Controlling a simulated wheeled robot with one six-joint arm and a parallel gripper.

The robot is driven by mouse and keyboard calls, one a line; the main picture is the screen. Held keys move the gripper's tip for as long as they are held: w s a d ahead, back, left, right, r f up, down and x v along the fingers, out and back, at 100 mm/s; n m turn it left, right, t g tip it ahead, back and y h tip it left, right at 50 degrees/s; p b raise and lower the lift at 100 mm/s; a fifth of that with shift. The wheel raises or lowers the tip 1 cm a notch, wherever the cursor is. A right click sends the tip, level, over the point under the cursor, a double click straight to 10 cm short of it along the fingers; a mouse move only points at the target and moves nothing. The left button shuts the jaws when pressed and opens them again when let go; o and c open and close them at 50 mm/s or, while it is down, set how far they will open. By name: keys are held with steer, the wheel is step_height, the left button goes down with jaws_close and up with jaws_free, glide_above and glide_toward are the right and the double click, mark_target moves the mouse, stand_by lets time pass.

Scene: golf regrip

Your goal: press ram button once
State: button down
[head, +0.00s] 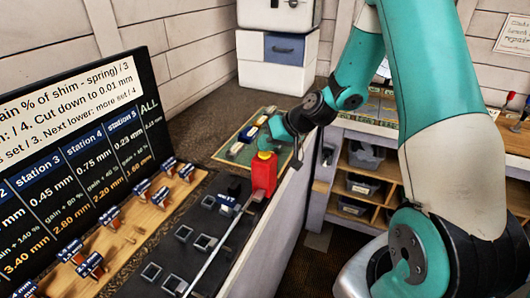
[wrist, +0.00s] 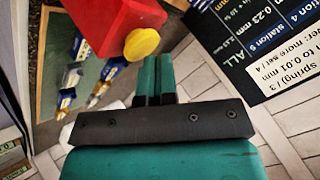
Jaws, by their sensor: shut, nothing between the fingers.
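A red block (head: 263,176) with a yellow round button (head: 265,155) on top stands at the far end of the dark bench fixture in the head view. The wrist view shows the red block (wrist: 108,22) at upper left and its yellow button (wrist: 142,43) just beyond my fingertips. My gripper (wrist: 155,62) is shut with its two teal fingers together and nothing between them. In the head view my gripper (head: 270,139) is just above and behind the button. I cannot tell whether the fingertips touch it.
A long metal rod (head: 218,244) lies along the fixture, beside several small square sockets. Several blue-and-white pieces stand on a wooden strip (head: 148,215) before the black sign (head: 75,160). A green tray (head: 236,150) with small parts lies behind the red block.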

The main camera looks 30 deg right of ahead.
steer(key=shift+f, duration=0.2)
steer(key=shift+r, duration=0.1)
steer(key=shift+r+p, duration=0.55)
steer(key=shift+r, duration=0.4)
step_height(320, 180, up, 5)
steer(key=p, duration=0.3)
steer(key=shift+p, duration=0.3)
steer(key=shift+a, duration=0.1)
stand_by(0.5)
